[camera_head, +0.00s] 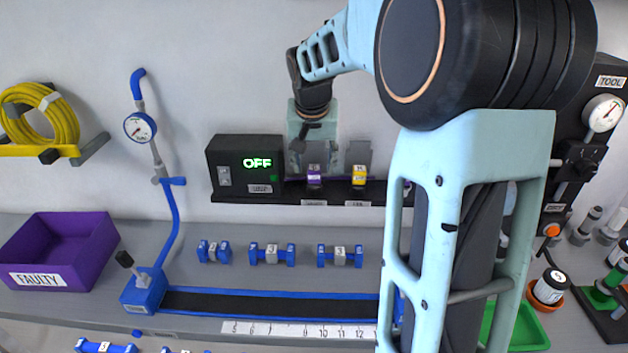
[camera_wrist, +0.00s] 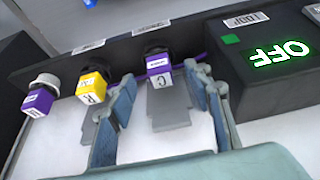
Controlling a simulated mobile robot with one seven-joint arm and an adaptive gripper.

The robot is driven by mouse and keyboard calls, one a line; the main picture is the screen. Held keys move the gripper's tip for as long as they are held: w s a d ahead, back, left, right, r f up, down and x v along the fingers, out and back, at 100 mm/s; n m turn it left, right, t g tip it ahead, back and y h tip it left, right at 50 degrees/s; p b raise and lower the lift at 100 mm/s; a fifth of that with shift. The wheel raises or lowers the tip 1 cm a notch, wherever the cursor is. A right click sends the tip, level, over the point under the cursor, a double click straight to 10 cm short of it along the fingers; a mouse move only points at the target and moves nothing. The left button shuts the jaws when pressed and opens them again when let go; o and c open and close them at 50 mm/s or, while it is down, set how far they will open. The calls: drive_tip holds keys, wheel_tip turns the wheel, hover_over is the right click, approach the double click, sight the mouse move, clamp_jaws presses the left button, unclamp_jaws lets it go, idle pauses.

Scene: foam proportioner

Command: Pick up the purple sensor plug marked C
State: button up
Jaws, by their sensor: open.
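The purple sensor plug marked C (camera_wrist: 158,66) has a black cap and a white label, and stands on a black ledge in the wrist view. It also shows in the head view (camera_head: 314,178), just below my gripper. My gripper (camera_wrist: 161,78) is open, with one light-blue finger on each side of the plug. The plug lies between the fingertips in the picture; I cannot tell whether either finger touches it. In the head view my gripper (camera_head: 312,138) points down in front of the wall.
A yellow plug marked R (camera_wrist: 93,84) stands beside the left finger, and another purple plug (camera_wrist: 38,100) is further left. A black box reading OFF (camera_head: 245,165) adjoins the ledge. Blue fittings (camera_head: 272,254) and a purple FAULTY bin (camera_head: 60,250) are on the bench.

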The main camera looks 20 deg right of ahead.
sight(314, 168)
drive_tip(key=x, duration=0.5)
drive_tip(key=shift+w+d+r+p, duration=0.2)
drive_tip(key=shift+w+p, duration=0.1)
drive_tip(key=shift+p, duration=0.1)
clamp_jaws()
